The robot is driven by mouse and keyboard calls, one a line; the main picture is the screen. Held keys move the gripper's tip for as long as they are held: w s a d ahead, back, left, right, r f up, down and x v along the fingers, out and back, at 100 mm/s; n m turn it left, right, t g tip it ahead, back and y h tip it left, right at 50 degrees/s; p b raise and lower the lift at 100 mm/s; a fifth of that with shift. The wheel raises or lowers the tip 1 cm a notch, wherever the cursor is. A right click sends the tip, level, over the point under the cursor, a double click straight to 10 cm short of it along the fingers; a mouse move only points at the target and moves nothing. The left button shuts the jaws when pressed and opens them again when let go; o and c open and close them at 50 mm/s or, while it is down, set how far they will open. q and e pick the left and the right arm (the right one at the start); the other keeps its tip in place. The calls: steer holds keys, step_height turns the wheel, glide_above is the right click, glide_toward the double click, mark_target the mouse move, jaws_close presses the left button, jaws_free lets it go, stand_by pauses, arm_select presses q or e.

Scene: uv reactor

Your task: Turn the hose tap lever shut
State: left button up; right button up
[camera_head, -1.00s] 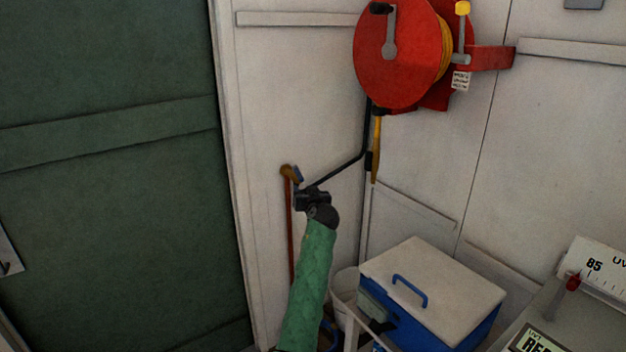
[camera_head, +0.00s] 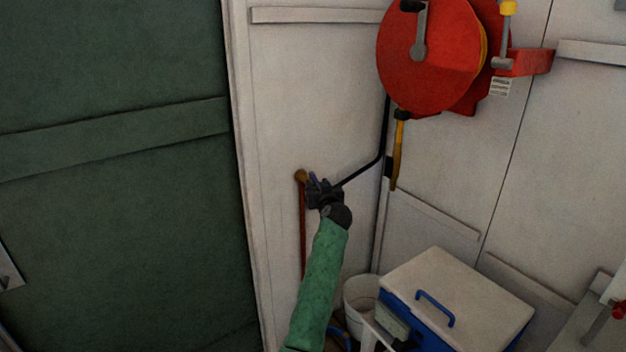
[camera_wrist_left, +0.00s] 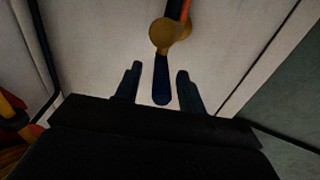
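The hose tap is a brass body (camera_head: 300,176) on a copper-red pipe against the white wall. It also shows in the left wrist view (camera_wrist_left: 170,36), where its blue lever (camera_wrist_left: 162,80) points down the picture between my two finger tips. My left gripper (camera_head: 318,182) is at the tap in the head view and hides the lever there. In the wrist view the gripper (camera_wrist_left: 158,90) is open, with a finger on each side of the lever and gaps showing between them. My right gripper is in neither view.
A red hose reel (camera_head: 430,55) hangs on the wall at upper right, with a black pipe (camera_head: 362,171) running down to the tap. A blue cool box (camera_head: 455,300) with a white lid and a white bucket (camera_head: 360,295) stand below. A green door (camera_head: 110,180) fills the left.

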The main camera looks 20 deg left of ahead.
arm_select(q)
steer(key=shift+w+a, duration=0.3)
steer(key=shift+w, duration=0.05)
steer(key=shift+d, duration=0.1)
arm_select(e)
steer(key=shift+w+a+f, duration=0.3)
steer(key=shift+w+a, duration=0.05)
arm_select(q)
jaws_close()
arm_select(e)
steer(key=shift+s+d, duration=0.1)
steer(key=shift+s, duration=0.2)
arm_select(q)
steer(key=shift+s+r, duration=0.1)
